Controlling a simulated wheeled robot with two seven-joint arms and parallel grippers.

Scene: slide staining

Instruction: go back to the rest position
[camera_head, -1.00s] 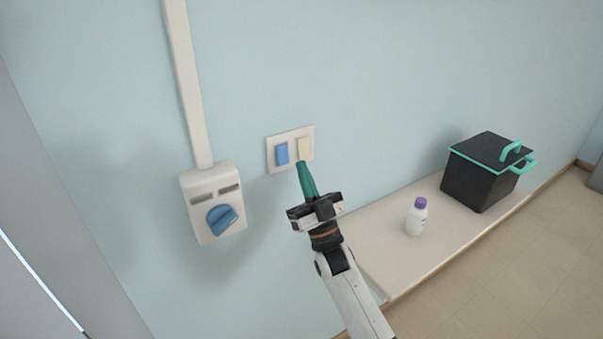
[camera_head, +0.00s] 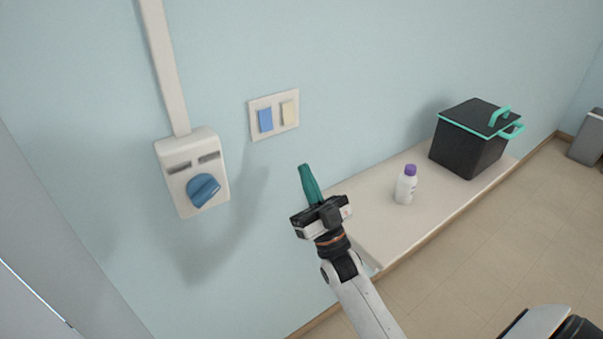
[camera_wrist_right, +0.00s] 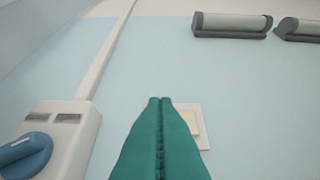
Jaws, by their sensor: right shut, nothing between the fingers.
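My right gripper (camera_head: 305,168) has green fingers that are shut, with nothing between them. It is in front of the pale blue wall, below and right of the switch plate (camera_head: 251,131), and apart from it. The plate has a blue rocker (camera_head: 265,120) and a cream rocker (camera_head: 288,113). In the right wrist view the shut fingers (camera_wrist_right: 159,100) point up the picture and hide part of the plate (camera_wrist_right: 203,130). My left gripper is not in view.
A wall box (camera_head: 178,155) with a blue knob (camera_head: 203,190) is at left. A low shelf (camera_head: 375,240) holds a white bottle (camera_head: 405,188) with a purple cap and a dark pot (camera_head: 465,150). Two wall fixtures (camera_wrist_right: 231,22) show high in the right wrist view. Open floor (camera_head: 480,270) lies at right.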

